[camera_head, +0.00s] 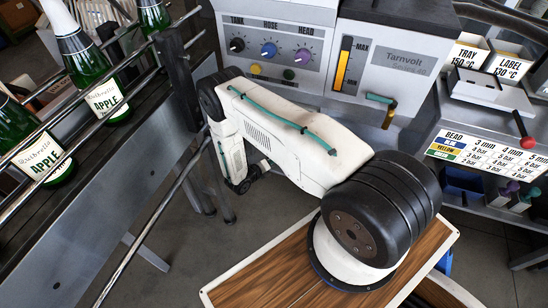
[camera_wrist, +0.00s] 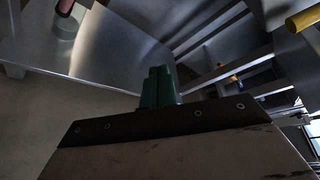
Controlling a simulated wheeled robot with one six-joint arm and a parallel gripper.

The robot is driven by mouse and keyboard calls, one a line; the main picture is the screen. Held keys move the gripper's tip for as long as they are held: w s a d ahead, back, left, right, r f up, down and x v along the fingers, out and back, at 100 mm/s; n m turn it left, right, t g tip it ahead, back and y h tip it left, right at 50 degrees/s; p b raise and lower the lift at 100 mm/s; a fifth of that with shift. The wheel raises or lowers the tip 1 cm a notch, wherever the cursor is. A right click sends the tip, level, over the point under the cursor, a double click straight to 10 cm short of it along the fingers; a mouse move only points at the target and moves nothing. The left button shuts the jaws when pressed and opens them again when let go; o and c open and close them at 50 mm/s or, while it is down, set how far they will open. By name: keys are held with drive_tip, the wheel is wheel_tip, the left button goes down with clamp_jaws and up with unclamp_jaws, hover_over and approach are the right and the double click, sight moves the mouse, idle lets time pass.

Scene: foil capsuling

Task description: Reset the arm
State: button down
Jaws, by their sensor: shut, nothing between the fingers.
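My white arm with black joints rises from its round base, bends at the elbow and hangs down in front of the machine in the head view. My gripper (camera_wrist: 158,74) shows in the wrist view as two dark green fingers side by side, shut with nothing between them. In the head view the low end of the arm hangs between the bottle rack and the machine, and its fingers are too small to make out there.
Green bottles (camera_head: 88,70) labelled APPLE stand on a metal rack (camera_head: 150,158) at left, close to my arm. The machine (camera_head: 400,60) with knobs and a level gauge is behind my arm. A bead chart (camera_head: 490,150) and a red-handled lever (camera_head: 522,128) are at right.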

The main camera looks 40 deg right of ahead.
drive_tip(key=shift+s+d, duration=0.1)
drive_tip(key=shift+s, duration=0.2)
drive_tip(key=shift+d, duration=0.1)
